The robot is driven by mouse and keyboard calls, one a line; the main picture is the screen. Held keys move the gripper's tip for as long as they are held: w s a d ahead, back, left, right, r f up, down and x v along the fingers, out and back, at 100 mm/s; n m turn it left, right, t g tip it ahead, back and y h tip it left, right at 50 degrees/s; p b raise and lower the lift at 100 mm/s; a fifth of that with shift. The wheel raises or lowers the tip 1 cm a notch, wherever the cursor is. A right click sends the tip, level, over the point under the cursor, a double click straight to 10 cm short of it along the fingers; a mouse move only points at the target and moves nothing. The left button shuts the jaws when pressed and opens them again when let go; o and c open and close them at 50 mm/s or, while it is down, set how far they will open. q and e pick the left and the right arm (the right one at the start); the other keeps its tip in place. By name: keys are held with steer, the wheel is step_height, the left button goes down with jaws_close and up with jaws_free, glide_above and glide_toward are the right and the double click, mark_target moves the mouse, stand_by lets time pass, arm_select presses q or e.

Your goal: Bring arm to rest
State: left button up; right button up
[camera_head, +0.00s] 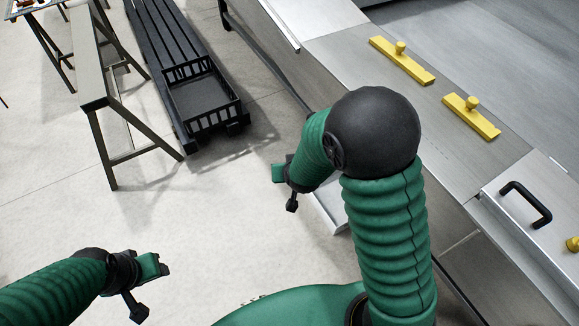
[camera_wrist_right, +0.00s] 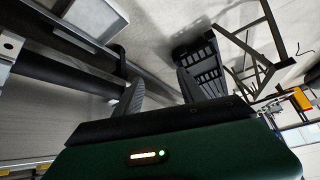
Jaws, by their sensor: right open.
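My right arm rises from the lower middle of the head view to a black elbow, then bends down and left. My right gripper (camera_head: 279,172) is at its end, left of the bench and above the floor. In the right wrist view its two dark fingers (camera_wrist_right: 160,88) stand apart with nothing between them. My left gripper (camera_head: 157,265) is at the lower left of the head view, over bare floor. Its fingers are too small to tell open from shut. I see nothing held in it.
A metal bench (camera_head: 400,110) with yellow handled bars (camera_head: 402,62) and a black handle (camera_head: 527,203) runs along the right, close to my right elbow. A black slatted rack (camera_head: 203,95) and a trestle (camera_head: 93,88) stand at the upper left. Floor between is clear.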

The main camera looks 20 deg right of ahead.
steer(key=s+r+n+g, duration=0.1)
steer(key=s+r+g, duration=0.1)
steer(key=s, duration=0.6)
steer(key=s+a+r+n+g+y, duration=0.1)
steer(key=s+r+n+g, duration=0.1)
steer(key=s, duration=0.6)
steer(key=shift+r+n+y, duration=0.3)
steer(key=shift+r, duration=0.05)
steer(key=shift+g, duration=0.3)
